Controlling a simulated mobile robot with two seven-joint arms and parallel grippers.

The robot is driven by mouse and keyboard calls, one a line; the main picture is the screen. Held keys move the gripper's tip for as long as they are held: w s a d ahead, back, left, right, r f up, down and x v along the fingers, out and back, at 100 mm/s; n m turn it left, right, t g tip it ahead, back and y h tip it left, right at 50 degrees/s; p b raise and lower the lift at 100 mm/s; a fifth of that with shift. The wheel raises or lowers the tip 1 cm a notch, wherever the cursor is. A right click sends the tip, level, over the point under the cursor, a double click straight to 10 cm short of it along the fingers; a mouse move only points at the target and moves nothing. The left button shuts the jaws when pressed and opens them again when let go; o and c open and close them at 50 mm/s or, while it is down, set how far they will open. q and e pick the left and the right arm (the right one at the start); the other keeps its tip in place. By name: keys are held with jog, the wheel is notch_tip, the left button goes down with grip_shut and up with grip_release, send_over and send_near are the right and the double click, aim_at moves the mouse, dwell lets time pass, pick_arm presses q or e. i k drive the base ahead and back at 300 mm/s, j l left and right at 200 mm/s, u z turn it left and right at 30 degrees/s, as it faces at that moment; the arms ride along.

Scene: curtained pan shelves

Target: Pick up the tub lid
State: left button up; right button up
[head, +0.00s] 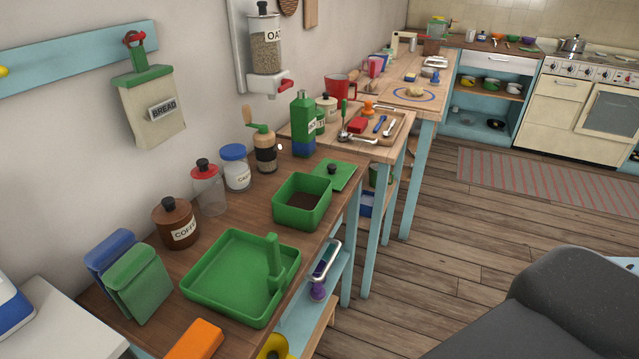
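The tub lid (340,178) is a flat green square with a small black knob. It lies on the wooden counter (228,222), just behind and right of an open green tub (302,217) with dark brown contents. The tub hides part of the lid's near left edge.
A green tray (222,290) with an upright handle stands nearer. Behind the lid are a hand grinder (265,152) and a green bottle (303,125). Jars line the wall side. The lid's right side borders the counter edge; open floor (450,235) lies beyond.

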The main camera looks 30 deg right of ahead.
aim_at(339, 173)
jog(key=i+l, duration=0.15)
jog(key=l, duration=0.9)
jog(key=i+l+u, duration=0.1)
jog(key=l, duration=0.9)
jog(key=i+l, duration=0.1)
jog(key=l, duration=0.95)
jog(key=i+l+u, duration=0.1)
jog(key=l, duration=0.9)
